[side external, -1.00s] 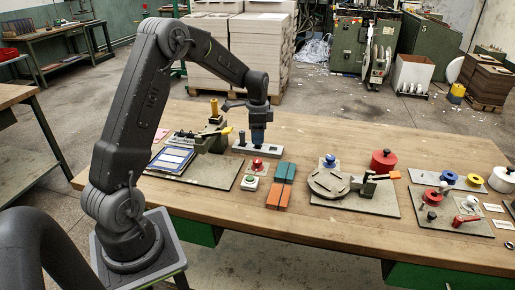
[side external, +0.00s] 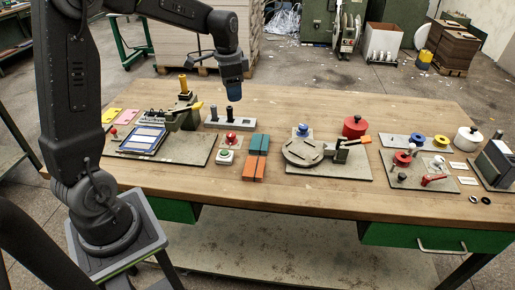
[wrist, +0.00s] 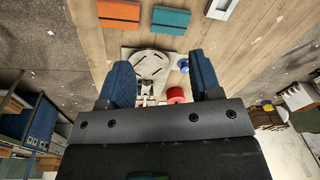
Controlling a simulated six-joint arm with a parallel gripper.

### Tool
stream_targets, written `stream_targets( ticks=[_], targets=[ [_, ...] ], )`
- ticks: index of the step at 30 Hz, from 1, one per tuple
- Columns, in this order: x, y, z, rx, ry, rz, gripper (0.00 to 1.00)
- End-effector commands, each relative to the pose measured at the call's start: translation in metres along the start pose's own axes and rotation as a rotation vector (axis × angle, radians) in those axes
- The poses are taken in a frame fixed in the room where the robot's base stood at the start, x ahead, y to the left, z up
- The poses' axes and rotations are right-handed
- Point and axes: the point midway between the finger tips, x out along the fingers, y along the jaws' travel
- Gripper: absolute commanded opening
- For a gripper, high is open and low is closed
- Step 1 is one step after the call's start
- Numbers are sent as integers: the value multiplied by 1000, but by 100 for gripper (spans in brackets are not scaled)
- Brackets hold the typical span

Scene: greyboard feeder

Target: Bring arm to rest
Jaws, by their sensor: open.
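My gripper (side external: 233,96) hangs from my raised arm, pointing down, in the upper middle of the side external view. In the wrist view its two blue fingers (wrist: 160,62) stand wide apart with nothing between them. It is above the back part of the wooden table (side external: 300,104), clear of its surface and over the area of a grey block with dark posts (side external: 228,122). Beyond the fingers, the wrist view shows the round grey disc fixture (wrist: 150,60), a red pot (wrist: 176,94) and orange (wrist: 119,12) and teal (wrist: 171,19) blocks.
A board with a clamp fixture and yellow handle (side external: 186,112) stands left of the gripper. Spools, levers and a white pot (side external: 468,139) fill the right side. The front table strip is clear.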

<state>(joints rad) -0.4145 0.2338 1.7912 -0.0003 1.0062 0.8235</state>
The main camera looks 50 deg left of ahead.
Motion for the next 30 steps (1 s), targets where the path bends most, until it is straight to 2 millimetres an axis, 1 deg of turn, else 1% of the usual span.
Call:
stream_targets(
  ticks=[1,3,5,6,10,12,15,18,21,25,30],
  targets=[
    [-19,23,1,-21,28,-22,58],
    [-38,52,6,-65,63,-43,58],
    [-51,76,13,-102,95,-56,58],
    [-59,92,18,-127,118,-65,58],
    [-78,141,41,-208,197,-79,58],
    [-84,165,55,-252,242,-79,58],
    [-87,194,76,-310,299,-71,58],
    [-86,214,92,-357,346,-58,58],
    [-84,227,104,-390,377,-46,58],
    [-81,234,110,-411,394,-38,58],
    [-81,234,110,-412,394,-37,58]
  ],
)
